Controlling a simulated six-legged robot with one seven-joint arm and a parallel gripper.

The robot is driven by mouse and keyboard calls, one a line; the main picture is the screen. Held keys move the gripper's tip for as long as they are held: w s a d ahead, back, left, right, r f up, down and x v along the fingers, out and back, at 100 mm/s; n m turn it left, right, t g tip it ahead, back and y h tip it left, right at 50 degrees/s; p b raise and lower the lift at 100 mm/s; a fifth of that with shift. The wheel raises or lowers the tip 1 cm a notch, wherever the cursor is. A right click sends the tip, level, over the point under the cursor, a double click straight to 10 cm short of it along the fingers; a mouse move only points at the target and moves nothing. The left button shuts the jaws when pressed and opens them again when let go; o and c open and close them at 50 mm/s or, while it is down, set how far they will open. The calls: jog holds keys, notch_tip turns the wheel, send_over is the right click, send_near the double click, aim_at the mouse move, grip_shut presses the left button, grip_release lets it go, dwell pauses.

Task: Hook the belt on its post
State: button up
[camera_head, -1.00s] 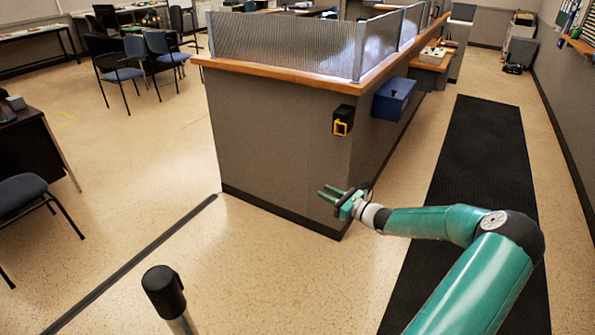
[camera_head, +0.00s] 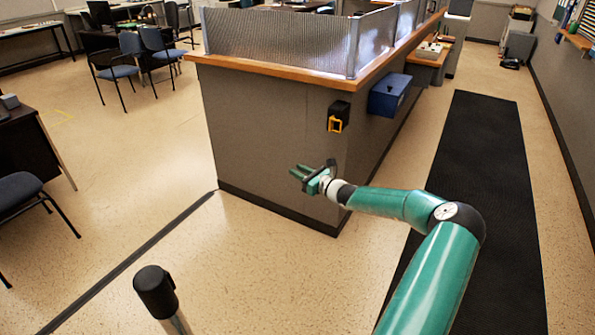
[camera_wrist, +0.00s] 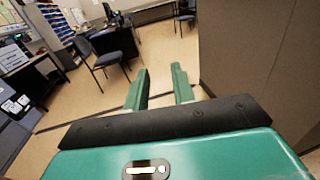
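A black belt cassette with a yellow clip (camera_head: 337,117) is mounted on the grey end of the counter, above and to the right of my gripper. A post with a black cap (camera_head: 157,292) stands at the lower left of the head view. My gripper (camera_head: 297,172) is in front of the counter's corner, below the cassette and apart from it. Its two green fingers (camera_wrist: 160,88) are spread with nothing between them in the wrist view. The post and the yellow clip do not show in the wrist view.
The counter (camera_head: 265,140) with a wooden top and glass panels fills the middle. A blue box (camera_head: 389,96) hangs on its side. A black mat (camera_head: 487,200) lies on the right. A dark strip (camera_head: 140,252) crosses the floor. Chairs (camera_head: 37,200) stand at the left; the floor between is clear.

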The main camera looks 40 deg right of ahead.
jog(key=shift+w, duration=0.6)
jog(key=shift+c, duration=0.3)
grip_shut()
dwell(0.7)
jog(key=shift+o, duration=0.3)
grip_release()
